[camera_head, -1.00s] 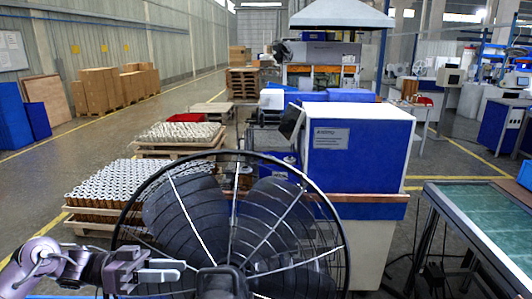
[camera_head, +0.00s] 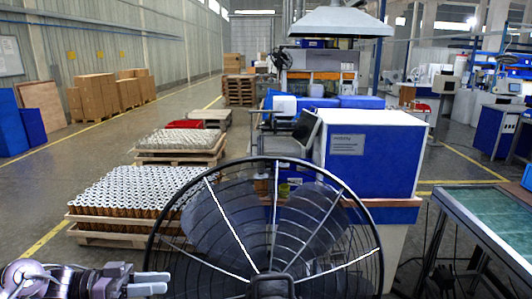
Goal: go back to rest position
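My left gripper (camera_head: 150,284) is at the lower left of the head view, pointing right. Its two fingers lie one above the other with a narrow gap between them, and nothing shows in it. It is just left of the large black fan (camera_head: 262,235) in front of me. My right gripper is not in the head view. Filter cartridges (camera_head: 140,188) stand in rows on a pallet beyond the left gripper, apart from it.
The round fan guard fills the lower middle. A blue and white machine (camera_head: 368,155) stands behind it. A green-topped table (camera_head: 490,215) is at the right. Another loaded pallet (camera_head: 180,138) and cardboard boxes (camera_head: 108,95) are farther back. The left aisle floor is clear.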

